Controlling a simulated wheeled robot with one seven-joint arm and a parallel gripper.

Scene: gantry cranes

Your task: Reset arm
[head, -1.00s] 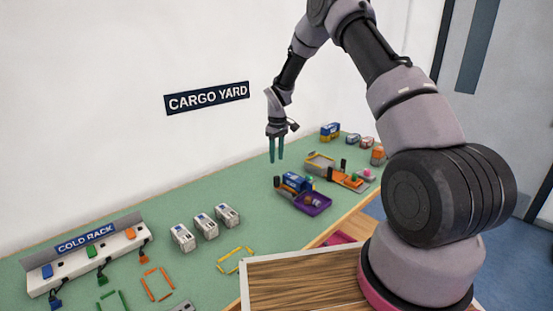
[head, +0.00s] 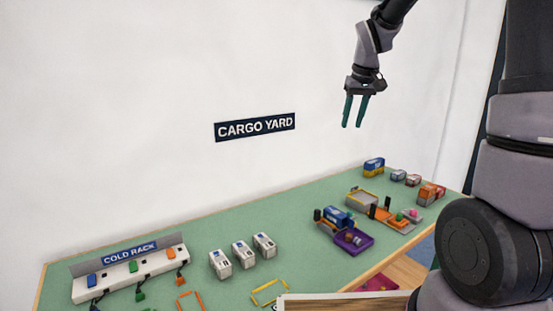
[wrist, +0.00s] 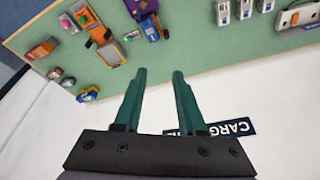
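My gripper (head: 355,111) is high in front of the white wall, above the right part of the green table (head: 205,225) in the head view. Its two green fingers point down, stand apart and have nothing between them. In the wrist view my gripper (wrist: 160,75) also shows open and empty, with the table beyond the fingertips. My arm rises at the right of the head view and bends over toward the wall.
A white COLD RACK unit (head: 130,275) with coloured plugs is at the left. Several white containers (head: 243,254) stand mid-table. A purple tray (head: 354,241), a blue container (head: 340,217) and small vehicles are at the right. The air around my gripper is clear.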

